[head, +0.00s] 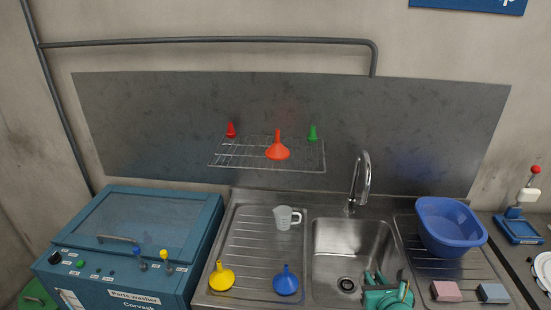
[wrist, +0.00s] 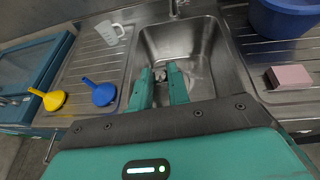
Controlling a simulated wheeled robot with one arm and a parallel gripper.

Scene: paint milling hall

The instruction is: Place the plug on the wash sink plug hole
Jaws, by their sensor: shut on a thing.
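The wash sink (head: 353,250) is a steel basin, and its round dark plug hole (head: 347,285) shows in the basin floor in the head view. My green gripper (head: 374,276) is over the front right of the basin, just right of the plug hole in that picture. In the wrist view my gripper (wrist: 162,80) points into the sink (wrist: 190,42), its fingers a little apart and shut on a small grey and dark thing, the plug (wrist: 160,75). The plug is mostly hidden by the fingers, and its height above the basin floor cannot be told.
A tap (head: 361,180) stands behind the basin. A blue tub (head: 449,228), a pink block (head: 446,291) and a grey-blue block (head: 493,292) are at the right.

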